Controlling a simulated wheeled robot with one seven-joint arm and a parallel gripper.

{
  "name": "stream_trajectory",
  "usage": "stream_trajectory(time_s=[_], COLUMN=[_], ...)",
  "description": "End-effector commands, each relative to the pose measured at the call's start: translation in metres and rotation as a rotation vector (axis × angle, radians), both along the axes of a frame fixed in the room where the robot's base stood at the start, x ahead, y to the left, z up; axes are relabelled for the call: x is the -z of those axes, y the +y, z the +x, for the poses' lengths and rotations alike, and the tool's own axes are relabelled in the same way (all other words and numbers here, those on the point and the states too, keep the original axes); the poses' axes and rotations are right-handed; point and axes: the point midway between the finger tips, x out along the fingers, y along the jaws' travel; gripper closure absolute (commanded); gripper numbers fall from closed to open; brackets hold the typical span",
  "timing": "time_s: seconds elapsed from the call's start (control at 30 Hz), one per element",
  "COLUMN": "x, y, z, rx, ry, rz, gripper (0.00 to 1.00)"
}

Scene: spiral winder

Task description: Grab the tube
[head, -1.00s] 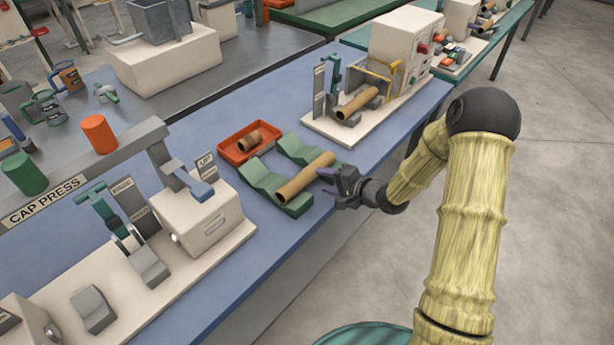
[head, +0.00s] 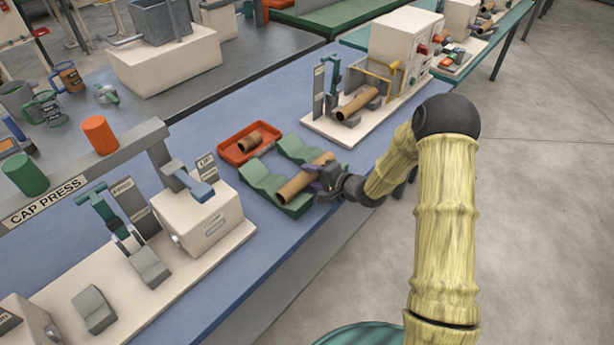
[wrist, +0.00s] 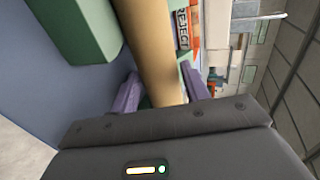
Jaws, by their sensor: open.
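A brown cardboard tube (head: 297,186) lies across two green cradle blocks (head: 262,182) on the blue bench. My gripper (head: 322,178) is at the tube's right part, in front of it in the head view, and hides some of it. In the wrist view the tube (wrist: 152,45) runs between the two purple fingers of my gripper (wrist: 165,90), one on each side. The fingers are open; a gap shows on the right side, and I cannot tell whether the left finger touches. A second tube (head: 357,103) sits in the machine behind.
A red tray (head: 232,156) with a short brown tube piece stands behind the cradles. The cap press (head: 203,215) stands to the left, the white machine (head: 403,45) to the back right.

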Motion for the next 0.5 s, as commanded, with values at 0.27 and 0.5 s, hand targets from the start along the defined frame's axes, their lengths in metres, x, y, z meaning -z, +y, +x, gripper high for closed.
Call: stream_trajectory(time_s=[0.27, 0.5], x=[-0.0001, 0.0], y=[-0.0003, -0.0004], z=[-0.0003, -0.0004], rx=[0.0, 0.0], ry=[0.0, 0.0], rz=[0.0, 0.0], gripper=[0.54, 0.78])
